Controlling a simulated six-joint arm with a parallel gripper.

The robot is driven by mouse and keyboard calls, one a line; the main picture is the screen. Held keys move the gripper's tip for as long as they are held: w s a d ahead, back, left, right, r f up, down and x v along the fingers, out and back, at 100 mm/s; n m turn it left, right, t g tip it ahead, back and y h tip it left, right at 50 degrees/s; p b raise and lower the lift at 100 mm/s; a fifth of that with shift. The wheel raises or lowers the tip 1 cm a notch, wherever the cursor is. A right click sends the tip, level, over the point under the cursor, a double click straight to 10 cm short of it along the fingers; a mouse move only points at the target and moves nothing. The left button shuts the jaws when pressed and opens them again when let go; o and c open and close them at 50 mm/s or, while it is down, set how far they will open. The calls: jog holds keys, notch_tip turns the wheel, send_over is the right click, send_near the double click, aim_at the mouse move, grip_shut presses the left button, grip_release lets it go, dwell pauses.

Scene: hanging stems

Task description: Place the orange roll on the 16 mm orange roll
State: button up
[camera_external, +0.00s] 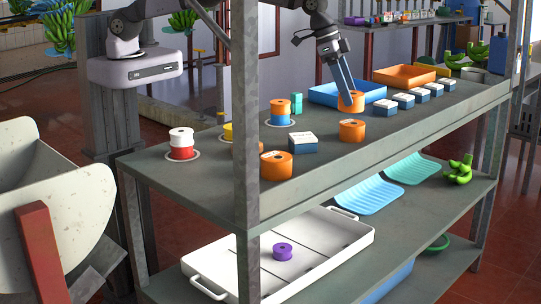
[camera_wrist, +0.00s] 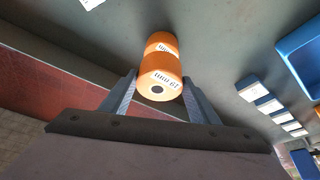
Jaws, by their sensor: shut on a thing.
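My gripper (camera_external: 347,92) is shut on an orange roll (camera_external: 351,101) and holds it upright above the shelf. In the wrist view my gripper (camera_wrist: 159,85) has a finger on each side of this roll (camera_wrist: 161,72). A second orange roll (camera_external: 352,130) stands on the shelf directly below it in the external view, with a gap between them. In the wrist view the second roll (camera_wrist: 160,42) shows just past the held one, partly hidden by it. Both have white labels that I cannot read for certain. Another orange roll (camera_external: 276,166) stands nearer the front left.
A blue tray (camera_external: 322,93) and an orange tray (camera_external: 395,84) lie behind. White-and-blue boxes (camera_external: 385,107) line the right; another box (camera_external: 303,142) stands left of the second roll. Stacked rolls (camera_external: 181,144) stand at the left. A shelf post (camera_external: 245,130) hides part of the shelf.

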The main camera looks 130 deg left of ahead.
jog(key=shift+w+a+r+p, duration=0.1)
jog(key=shift+w+a+p, duration=0.05)
jog(key=shift+w+p, duration=0.2)
notch_tip(320, 180, down, 3)
jog(key=shift+r+p, duration=0.1)
jog(key=shift+p, duration=1.1)
jog(key=shift+f, duration=0.45)
jog(key=shift+f, duration=0.2)
jog(key=o, duration=1.2)
jog(key=shift+s, duration=0.1)
jog(key=shift+c, duration=0.2)
